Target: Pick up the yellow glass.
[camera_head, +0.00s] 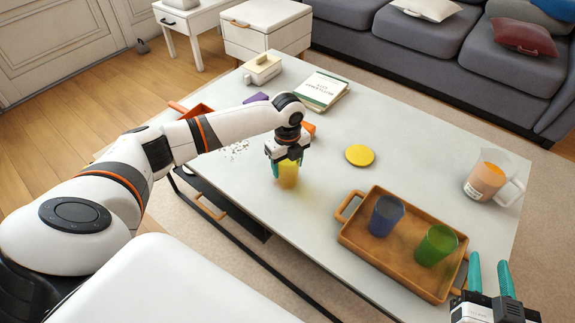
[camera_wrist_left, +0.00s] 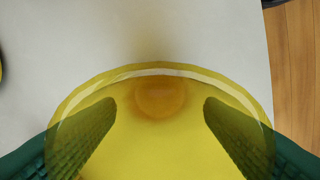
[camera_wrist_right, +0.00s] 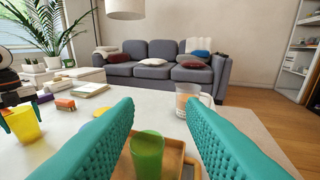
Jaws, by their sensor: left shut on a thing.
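The yellow glass (camera_head: 288,174) is at the near middle of the table in the head view, under my left gripper (camera_head: 287,160). My left gripper is shut on it, with one finger on each side. In the left wrist view the glass (camera_wrist_left: 160,125) fills the space between the fingers and its rim faces the camera. Whether its base touches the table is hard to tell. In the right wrist view the glass (camera_wrist_right: 22,124) shows upright at the left. My right gripper (camera_head: 488,262) is open and empty at the lower right, its fingers spread (camera_wrist_right: 160,125).
A brown tray (camera_head: 362,240) holds a blue glass (camera_head: 386,215) and a green glass (camera_head: 436,245), right of the yellow glass. A pitcher (camera_head: 487,180), a yellow disc (camera_head: 360,155), a book (camera_head: 321,90) and a butter-dish-like box (camera_head: 262,68) stand on the table (camera_head: 420,140). The table's centre is mostly clear.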

